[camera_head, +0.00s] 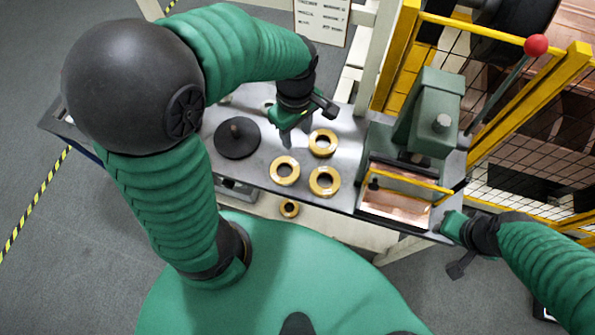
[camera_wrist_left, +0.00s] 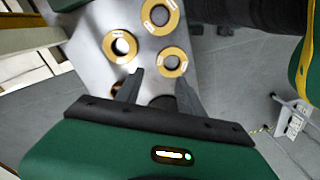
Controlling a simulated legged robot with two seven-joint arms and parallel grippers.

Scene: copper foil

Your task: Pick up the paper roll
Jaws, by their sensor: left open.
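Gold, ring-shaped rolls lie flat on the grey metal table (camera_head: 262,178): one at the back (camera_head: 323,143), one at front left (camera_head: 285,171) and one at front right (camera_head: 324,181). I cannot tell which is the paper roll. My left gripper (camera_head: 297,136) is over the table, beside the back and left rolls, with its fingers apart and nothing held. In the left wrist view, rolls (camera_wrist_left: 119,45) lie beyond the open fingertips, and another gold piece is partly hidden behind one finger. My right gripper (camera_head: 451,228) is beside the table's right end; its jaw opening is unclear.
A black disc with a central post (camera_head: 237,137) stands at the table's left. A green press (camera_head: 423,120) with a yellow guard and copper-coloured sheet (camera_head: 395,206) stands at right. Yellow mesh fencing (camera_head: 520,110) borders the right.

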